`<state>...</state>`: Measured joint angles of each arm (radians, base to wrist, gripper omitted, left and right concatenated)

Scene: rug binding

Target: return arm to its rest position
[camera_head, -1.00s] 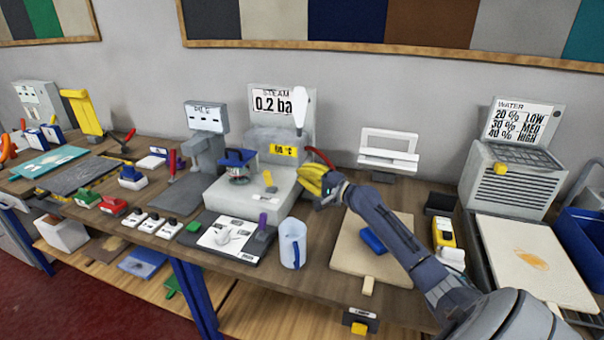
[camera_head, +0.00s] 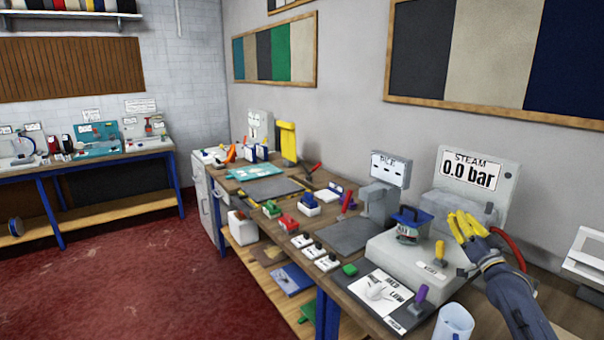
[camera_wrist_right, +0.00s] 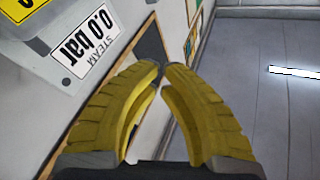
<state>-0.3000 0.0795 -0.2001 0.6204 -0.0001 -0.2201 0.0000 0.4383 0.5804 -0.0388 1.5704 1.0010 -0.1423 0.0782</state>
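My right arm (camera_head: 510,295) reaches in from the lower right of the head view. Its yellow-fingered right gripper (camera_head: 458,214) is raised by the front of the steam unit (camera_head: 475,185), whose sign reads 0.0 bar. In the right wrist view the two yellow fingers of the right gripper (camera_wrist_right: 162,66) bend inward and their tips all but meet, with nothing seen between them. The steam sign (camera_wrist_right: 88,45) shows upside down at the upper left there. My left gripper is in neither view.
Close to the right gripper are a red hose (camera_head: 508,247), a blue-handled pot (camera_head: 408,226) and a yellow-knobbed lever (camera_head: 440,253). A clear mug (camera_head: 454,322) stands at the front edge. A white rack (camera_head: 585,257) is at the right. Open red floor (camera_head: 150,270) lies left.

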